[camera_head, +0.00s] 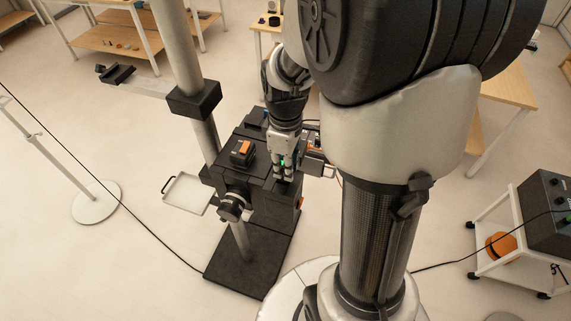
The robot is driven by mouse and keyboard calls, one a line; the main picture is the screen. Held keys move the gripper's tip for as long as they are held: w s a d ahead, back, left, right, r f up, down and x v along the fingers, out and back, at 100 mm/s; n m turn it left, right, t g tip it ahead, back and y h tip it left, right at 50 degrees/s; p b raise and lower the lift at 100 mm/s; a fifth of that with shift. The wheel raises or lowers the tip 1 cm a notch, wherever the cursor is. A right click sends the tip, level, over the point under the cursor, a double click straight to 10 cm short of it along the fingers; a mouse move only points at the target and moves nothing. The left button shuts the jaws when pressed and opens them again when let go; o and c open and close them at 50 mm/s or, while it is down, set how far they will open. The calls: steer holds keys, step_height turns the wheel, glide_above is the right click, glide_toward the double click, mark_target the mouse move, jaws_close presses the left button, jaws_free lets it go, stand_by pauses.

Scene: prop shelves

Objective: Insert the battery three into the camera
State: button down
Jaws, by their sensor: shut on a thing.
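The camera (262,188) is a bulky black boxy body on a column stand, with a round black part on its front left. A black block with an orange top (242,152) sits on top of it. My gripper (284,177) points down at the right part of the camera's top. It is shut on a small dark thing, mostly hidden by the fingers, and a small green spot shows between them. I cannot tell whether this is battery three, or whether it touches the camera.
A white tray (186,193) juts out left of the camera. The stand has a dark base plate (249,266) and a grey column (178,45). A white cart (520,240) with a black case stands at right. Shelves stand behind. A thin black cable crosses the floor at left.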

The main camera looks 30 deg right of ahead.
steer(key=shift+f+b, duration=1.4)
steer(key=shift+f, duration=0.35)
stand_by(2.3)
steer(key=shift+s+a+f, duration=0.1)
steer(key=shift+s+f, duration=0.15)
stand_by(0.8)
steer(key=c, duration=1.6)
jaws_free()
steer(key=shift+o, duration=0.9)
steer(key=shift+w, duration=0.1)
steer(key=shift+o, duration=0.4)
steer(key=o, duration=0.7)
steer(key=shift+w+r, duration=0.1)
steer(key=shift+r, duration=0.05)
steer(key=shift+w+r, duration=0.1)
steer(key=shift+r+p, duration=0.9)
steer(key=shift+r, duration=0.2)
